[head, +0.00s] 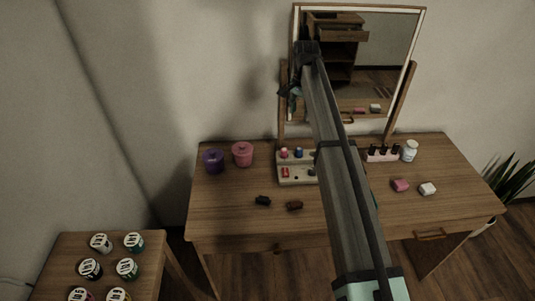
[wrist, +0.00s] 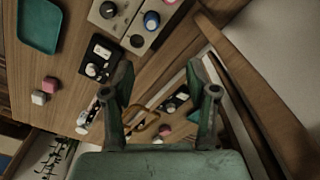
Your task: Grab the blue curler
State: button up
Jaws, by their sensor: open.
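The blue curler (head: 299,153) stands upright in the beige holder (head: 298,181) on the dressing table, just right of a pink one (head: 284,153). In the wrist view it shows as a small round blue piece (wrist: 152,21) near the top edge, on the pale holder (wrist: 112,26). My gripper (wrist: 162,82) is open and empty, with its two fingers wide apart. The curler lies beyond the fingers in that view, not between them. In the head view my gripper (head: 290,93) is dark and small, in front of the mirror and above the holder. My arm hides the holder's right part.
The mirror (head: 390,45) stands at the back. Purple (head: 214,161) and pink (head: 243,154) pots are left. Dark-capped bottles (head: 383,153), a white jar (head: 410,151) and pink (head: 401,186) and white (head: 428,189) blocks are right. Two dark pieces lie in front. A teal tray (wrist: 40,26) shows.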

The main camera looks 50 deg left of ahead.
jog(key=m+p, duration=0.1)
jog(key=p, duration=0.2)
send_over(300, 148)
jog(key=f, duration=1.2)
jog(key=shift+s+f, duration=0.1)
jog(key=shift+s, duration=0.1)
jog(key=shift+f+p, duration=1.2)
jog(key=shift+f, duration=1.45)
grip_shut()
